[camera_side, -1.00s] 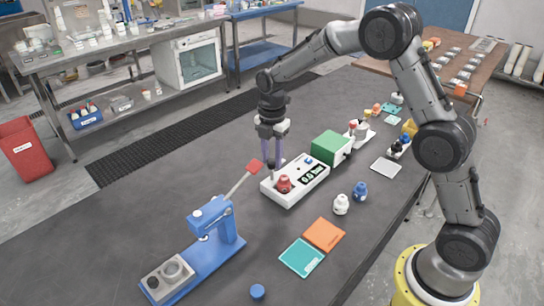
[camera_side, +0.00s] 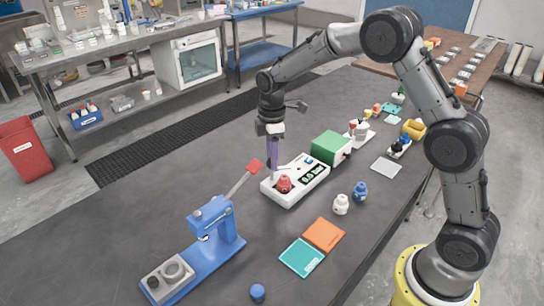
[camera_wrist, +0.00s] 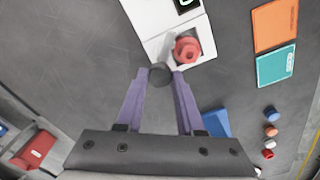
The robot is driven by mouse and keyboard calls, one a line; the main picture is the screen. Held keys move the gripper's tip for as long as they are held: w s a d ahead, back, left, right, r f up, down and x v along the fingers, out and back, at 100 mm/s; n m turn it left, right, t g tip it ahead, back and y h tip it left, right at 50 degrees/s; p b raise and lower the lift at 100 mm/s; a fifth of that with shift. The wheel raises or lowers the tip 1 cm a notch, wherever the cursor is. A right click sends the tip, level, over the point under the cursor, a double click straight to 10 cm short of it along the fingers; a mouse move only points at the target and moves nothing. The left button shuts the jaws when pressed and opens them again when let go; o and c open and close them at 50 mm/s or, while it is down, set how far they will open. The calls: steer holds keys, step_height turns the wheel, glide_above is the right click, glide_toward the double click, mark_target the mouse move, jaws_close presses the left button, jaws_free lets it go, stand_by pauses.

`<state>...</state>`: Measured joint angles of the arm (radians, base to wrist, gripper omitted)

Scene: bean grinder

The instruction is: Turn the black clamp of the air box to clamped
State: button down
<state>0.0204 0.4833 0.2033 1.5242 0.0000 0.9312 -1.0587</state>
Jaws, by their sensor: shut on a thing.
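The air box (camera_side: 291,202) is a white box on the dark table, with a small display and a red part (camera_side: 284,184) on its top. It also shows at the top of the wrist view (camera_wrist: 152,18). My gripper (camera_wrist: 159,80) has purple fingers and stands at the box's near left end. Its fingertips are on either side of a dark, round-ended piece, the black clamp (camera_wrist: 159,73), and are shut on it. In the side view my gripper (camera_side: 274,178) hides most of the clamp, so its angle is hard to read.
A green block (camera_side: 331,146) is at the box's far end. A blue press (camera_side: 213,225) with a red-tipped lever stands close in front. White (camera_side: 341,204) and blue (camera_side: 360,191) bottles are to the right. Orange (camera_side: 324,235) and teal (camera_side: 302,257) pads lie nearer.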

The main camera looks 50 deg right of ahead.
steer(key=m, duration=0.5)
steer(key=shift+m, duration=0.3)
steer(key=shift+r+m, duration=0.1)
steer(key=shift+m, duration=1.9)
steer(key=c, duration=0.5)
jaws_free()
step_height(320, 180, up, 14)
steer(key=shift+f, duration=0.1)
